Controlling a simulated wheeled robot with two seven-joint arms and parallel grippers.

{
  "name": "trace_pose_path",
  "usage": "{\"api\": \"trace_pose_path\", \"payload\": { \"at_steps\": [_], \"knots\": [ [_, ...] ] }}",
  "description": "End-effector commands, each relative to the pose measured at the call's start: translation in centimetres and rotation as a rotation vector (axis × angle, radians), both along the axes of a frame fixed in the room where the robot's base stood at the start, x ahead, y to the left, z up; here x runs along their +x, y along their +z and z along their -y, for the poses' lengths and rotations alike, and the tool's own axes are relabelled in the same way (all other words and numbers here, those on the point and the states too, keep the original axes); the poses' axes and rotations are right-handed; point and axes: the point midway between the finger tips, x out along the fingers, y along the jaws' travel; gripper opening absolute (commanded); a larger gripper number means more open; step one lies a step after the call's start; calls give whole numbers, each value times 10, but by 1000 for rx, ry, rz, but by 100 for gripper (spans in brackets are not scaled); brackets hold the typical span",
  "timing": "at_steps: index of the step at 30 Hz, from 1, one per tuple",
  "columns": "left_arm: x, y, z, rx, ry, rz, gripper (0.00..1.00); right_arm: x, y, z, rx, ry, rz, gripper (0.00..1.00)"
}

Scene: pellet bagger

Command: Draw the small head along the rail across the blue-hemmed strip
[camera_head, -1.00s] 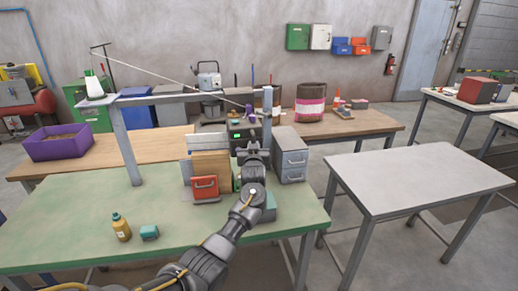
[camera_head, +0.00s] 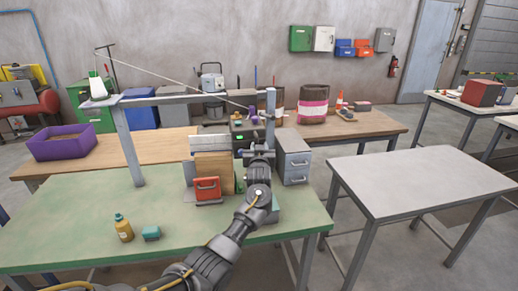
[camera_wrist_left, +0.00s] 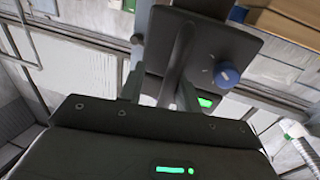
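My left gripper (camera_head: 259,150) reaches over the green table to a dark unit with a green light (camera_head: 240,137), which I take for the small head, by the right post of the rail (camera_head: 180,98). In the left wrist view, its fingers (camera_wrist_left: 160,92) stand apart on either side of a dark upright bar (camera_wrist_left: 176,68) below a dark plate with a blue knob (camera_wrist_left: 227,73). A gap shows between the left finger and the bar. A brown paper bag (camera_head: 213,166) stands left of the gripper. I cannot make out the blue-hemmed strip. My right gripper is out of view.
A red-fronted holder (camera_head: 207,189) stands before the bag. A grey drawer cabinet (camera_head: 293,158) is close right of my gripper. A thread runs from a white cone (camera_head: 97,88) across the rail.

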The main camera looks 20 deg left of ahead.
Motion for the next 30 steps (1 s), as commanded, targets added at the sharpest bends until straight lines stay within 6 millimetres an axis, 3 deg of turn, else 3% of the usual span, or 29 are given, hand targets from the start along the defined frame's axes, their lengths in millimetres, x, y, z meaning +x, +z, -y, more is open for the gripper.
{"api": "trace_pose_path", "payload": {
  "at_steps": [10,24,30],
  "knots": [
    [-10,-3,5,0,0,-2,32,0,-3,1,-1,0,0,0],
    [-82,-3,39,-3,-2,0,32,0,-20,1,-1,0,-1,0],
    [-96,-1,45,-1,-1,0,32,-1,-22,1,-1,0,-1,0]
  ]
}}
